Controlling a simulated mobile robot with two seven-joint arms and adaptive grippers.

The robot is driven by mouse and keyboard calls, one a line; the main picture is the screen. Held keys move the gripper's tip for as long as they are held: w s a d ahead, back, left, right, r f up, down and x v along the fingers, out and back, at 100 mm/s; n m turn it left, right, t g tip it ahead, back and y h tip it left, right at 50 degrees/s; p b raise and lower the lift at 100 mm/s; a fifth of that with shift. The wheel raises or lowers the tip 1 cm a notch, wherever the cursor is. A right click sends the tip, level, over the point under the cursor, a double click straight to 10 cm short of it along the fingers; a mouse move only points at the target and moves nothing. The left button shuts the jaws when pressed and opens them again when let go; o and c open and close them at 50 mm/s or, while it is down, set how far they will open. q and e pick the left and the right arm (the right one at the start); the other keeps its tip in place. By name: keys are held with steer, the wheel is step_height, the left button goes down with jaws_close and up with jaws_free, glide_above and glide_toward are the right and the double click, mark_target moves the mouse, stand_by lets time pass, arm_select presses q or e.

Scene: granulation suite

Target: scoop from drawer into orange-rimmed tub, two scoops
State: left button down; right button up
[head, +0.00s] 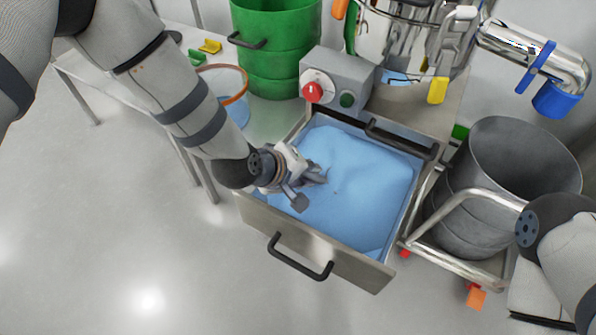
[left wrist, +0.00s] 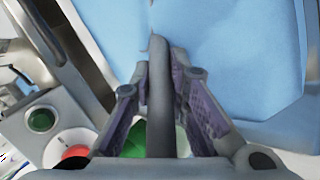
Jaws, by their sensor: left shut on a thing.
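The open metal drawer (head: 345,262) is filled with light blue powder (head: 365,185), which also fills the top of the left wrist view (left wrist: 225,50). My left gripper (head: 312,185) is over the left part of the powder. In the left wrist view its fingers (left wrist: 160,105) are closed on a dark grey handle (left wrist: 158,85), seemingly the scoop's. The scoop's bowl cannot be made out. The orange-rimmed tub (head: 236,98) is clear with a bluish lower part and stands on the bench, partly hidden by my left forearm. My right gripper is out of view.
A grey control box with a red knob (head: 312,91) and green button stands behind the drawer. A green drum (head: 270,70) is behind the tub. A grey bin (head: 500,190) on a trolley is at the right. Open floor lies in front.

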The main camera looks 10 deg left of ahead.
arm_select(q)
steer(key=shift+w+d, duration=0.15)
steer(key=shift+d, duration=0.3)
steer(key=r+p, duration=0.1)
steer(key=a+r+p, duration=0.1)
steer(key=r, duration=0.1)
steer(key=shift+r, duration=0.3)
steer(key=shift+t+h, duration=0.4)
steer(key=shift+h, duration=0.1)
steer(key=shift+s+a+r+p, duration=0.2)
steer(key=shift+r+p, duration=0.2)
steer(key=shift+r, duration=0.3)
steer(key=shift+s+a+r+p, duration=0.1)
steer(key=shift+a+r+p, duration=0.2)
steer(key=shift+r, duration=0.35)
steer(key=shift+s+a+r+p, duration=0.1)
steer(key=shift+r+p, duration=0.35)
steer(key=shift+r, duration=0.25)
steer(key=shift+a+r, duration=0.15)
steer(key=shift+r, duration=0.05)
steer(key=shift+s+a+r+n+t+h+b, duration=0.25)
steer(key=shift+a+r+n+t+h+b, duration=0.3)
steer(key=shift+h, duration=0.25)
steer(key=shift+r, duration=0.45)
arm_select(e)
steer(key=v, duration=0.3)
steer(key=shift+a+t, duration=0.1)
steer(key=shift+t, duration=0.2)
